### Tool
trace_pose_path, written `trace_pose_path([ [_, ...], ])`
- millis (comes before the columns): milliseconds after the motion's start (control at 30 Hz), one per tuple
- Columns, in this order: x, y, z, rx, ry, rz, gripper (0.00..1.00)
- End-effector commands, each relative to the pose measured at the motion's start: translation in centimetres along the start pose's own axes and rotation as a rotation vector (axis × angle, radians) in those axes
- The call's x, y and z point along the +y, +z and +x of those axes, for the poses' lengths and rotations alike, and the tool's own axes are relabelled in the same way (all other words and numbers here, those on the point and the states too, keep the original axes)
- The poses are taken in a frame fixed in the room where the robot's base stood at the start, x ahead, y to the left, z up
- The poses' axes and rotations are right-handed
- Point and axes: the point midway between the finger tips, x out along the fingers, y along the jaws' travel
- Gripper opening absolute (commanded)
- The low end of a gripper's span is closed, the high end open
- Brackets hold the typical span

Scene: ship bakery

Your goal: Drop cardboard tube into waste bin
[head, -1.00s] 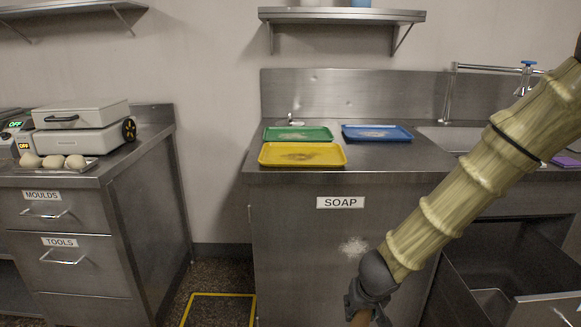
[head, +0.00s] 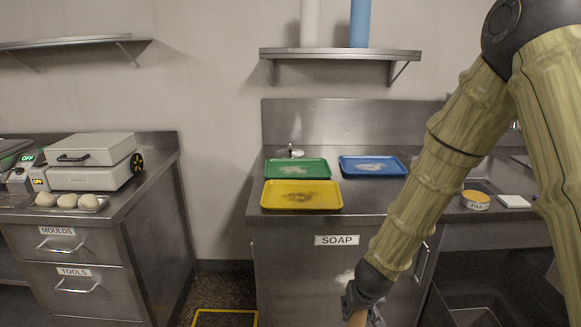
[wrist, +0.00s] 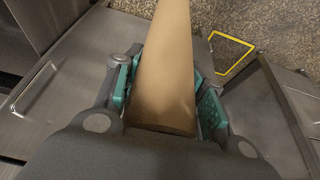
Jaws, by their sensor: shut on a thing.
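The cardboard tube (wrist: 165,70) is plain brown and lies between the teal finger pads of my gripper (wrist: 168,95) in the wrist view. The gripper is shut on it, and the tube stretches away from me past the top of the picture. In the head view my gripper (head: 362,302) is low, in front of the soap cabinet, and a short piece of the tube (head: 357,319) shows at the bottom edge. The rest of the tube is cut off there. No waste bin shows in either view.
A yellow square outline (head: 225,318) marks the floor between the counters. The steel counter holds a yellow tray (head: 301,203), a green tray (head: 297,176) and a blue tray (head: 372,172). The drawer cabinet (head: 60,256) stands left. An open drawer space (head: 480,290) is at right.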

Motion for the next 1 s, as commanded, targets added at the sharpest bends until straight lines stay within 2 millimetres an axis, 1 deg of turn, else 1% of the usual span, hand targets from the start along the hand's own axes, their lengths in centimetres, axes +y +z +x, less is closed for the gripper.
trace_pose_path([
  [33,0.0,-0.6,-1.4,0.0,0.001,-0.002,0.24],
  [100,0.0,-1.0,-2.2,0.0,0.0,-0.003,0.24],
  [300,0.2,-1.7,-3.9,-0.001,-0.001,-0.004,0.24],
  [400,0.2,-1.9,-4.4,-0.001,-0.002,-0.004,0.24],
  [867,0.3,-2.1,-4.6,0.0,-0.002,-0.004,0.24],
  [967,-0.1,-1.8,-4.4,-0.001,-0.002,-0.005,0.24],
  [1000,-0.5,-1.5,-4.2,-0.002,-0.001,-0.006,0.24],
])
